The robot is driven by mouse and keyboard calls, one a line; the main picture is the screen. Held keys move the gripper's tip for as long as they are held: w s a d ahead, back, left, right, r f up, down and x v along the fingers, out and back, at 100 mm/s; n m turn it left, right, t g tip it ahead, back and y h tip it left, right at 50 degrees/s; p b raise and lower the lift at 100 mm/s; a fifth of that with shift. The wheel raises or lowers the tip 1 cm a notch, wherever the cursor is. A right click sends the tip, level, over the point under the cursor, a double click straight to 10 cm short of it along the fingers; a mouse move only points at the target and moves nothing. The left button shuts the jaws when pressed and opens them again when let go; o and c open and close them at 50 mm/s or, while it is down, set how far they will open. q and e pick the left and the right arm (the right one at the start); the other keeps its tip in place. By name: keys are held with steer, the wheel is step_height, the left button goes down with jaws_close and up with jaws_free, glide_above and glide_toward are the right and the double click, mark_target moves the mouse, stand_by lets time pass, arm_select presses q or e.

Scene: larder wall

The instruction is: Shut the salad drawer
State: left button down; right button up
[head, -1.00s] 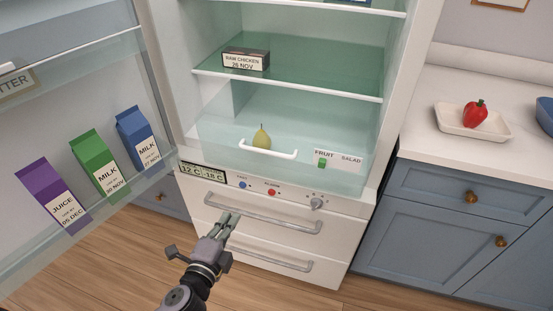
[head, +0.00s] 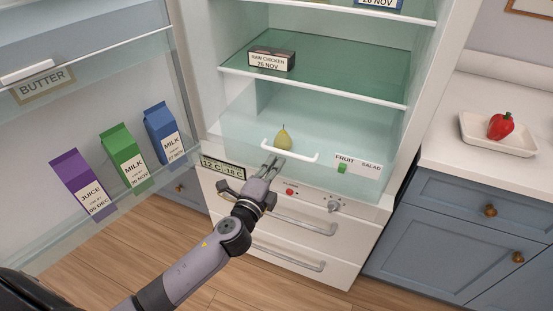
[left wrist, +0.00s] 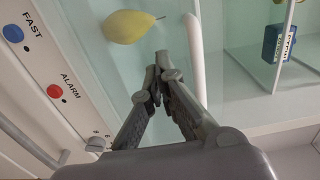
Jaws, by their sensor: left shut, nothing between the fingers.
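The salad drawer (head: 240,150) is the clear bin at the bottom of the fridge, with a white bar handle (head: 304,157) and a "FRUIT / SALAD" slider label (head: 358,165). A pear (head: 284,138) shows in it behind the front. How far the drawer stands out is hard to tell. My left gripper (head: 272,161) is shut and empty, in front of the drawer by the handle's left end. In the left wrist view, its fingertips (left wrist: 160,62) are between the pear (left wrist: 132,26) and the white handle (left wrist: 194,60); contact is unclear. My right gripper is out of view.
The open fridge door (head: 150,95) with cartons stands on the left. A control strip with an alarm button (head: 290,192) and freezer drawers (head: 290,255) lie below. A worktop with a red pepper (head: 500,126) on a dish is at right.

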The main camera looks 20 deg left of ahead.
arm_select(q)
steer(key=shift+w, duration=0.75)
